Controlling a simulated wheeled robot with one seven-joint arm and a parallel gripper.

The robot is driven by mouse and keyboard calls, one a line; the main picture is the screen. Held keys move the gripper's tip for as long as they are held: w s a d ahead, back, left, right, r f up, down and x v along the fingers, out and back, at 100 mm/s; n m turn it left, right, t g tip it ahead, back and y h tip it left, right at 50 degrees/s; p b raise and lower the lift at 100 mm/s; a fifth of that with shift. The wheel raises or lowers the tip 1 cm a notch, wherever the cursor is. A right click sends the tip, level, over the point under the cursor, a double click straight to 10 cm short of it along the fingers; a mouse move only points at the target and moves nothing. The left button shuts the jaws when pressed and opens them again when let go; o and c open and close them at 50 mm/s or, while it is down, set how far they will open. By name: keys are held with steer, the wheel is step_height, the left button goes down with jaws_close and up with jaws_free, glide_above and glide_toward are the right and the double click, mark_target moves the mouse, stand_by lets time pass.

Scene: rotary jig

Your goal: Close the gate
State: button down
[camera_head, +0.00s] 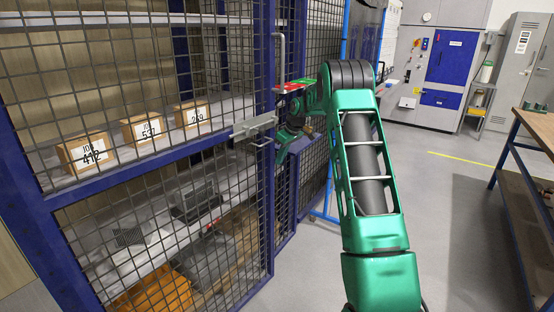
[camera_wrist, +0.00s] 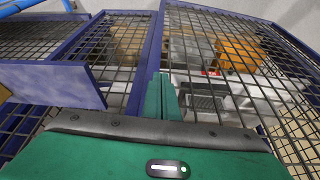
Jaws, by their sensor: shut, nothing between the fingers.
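The gate (camera_head: 150,165) is a blue-framed mesh panel on the left in the head view, with a metal latch (camera_head: 253,125) and a tall grey handle (camera_head: 279,60) at its right edge. I cannot tell exactly how far it stands open. My gripper (camera_head: 282,152) is just right of the latch, partly hidden by my arm and close to the blue frame. In the wrist view, its green fingers (camera_wrist: 163,97) are shut and empty, beside a blue frame post (camera_wrist: 150,60). Whether they touch it I cannot tell.
Behind the mesh, shelves hold numbered cardboard boxes (camera_head: 86,153) and an orange bin (camera_head: 155,292). A blue solid panel (camera_wrist: 50,85) is left of my fingers. A workbench (camera_head: 535,122) stands at the right. The grey floor (camera_head: 455,215) between is clear.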

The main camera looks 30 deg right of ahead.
steer(key=s+v, duration=0.1)
steer(key=v, duration=0.9)
steer(key=t+y, duration=0.4)
steer(key=t, duration=0.9)
glide_toward(249, 149)
steer(key=x, duration=0.6)
steer(key=shift+w, duration=0.35)
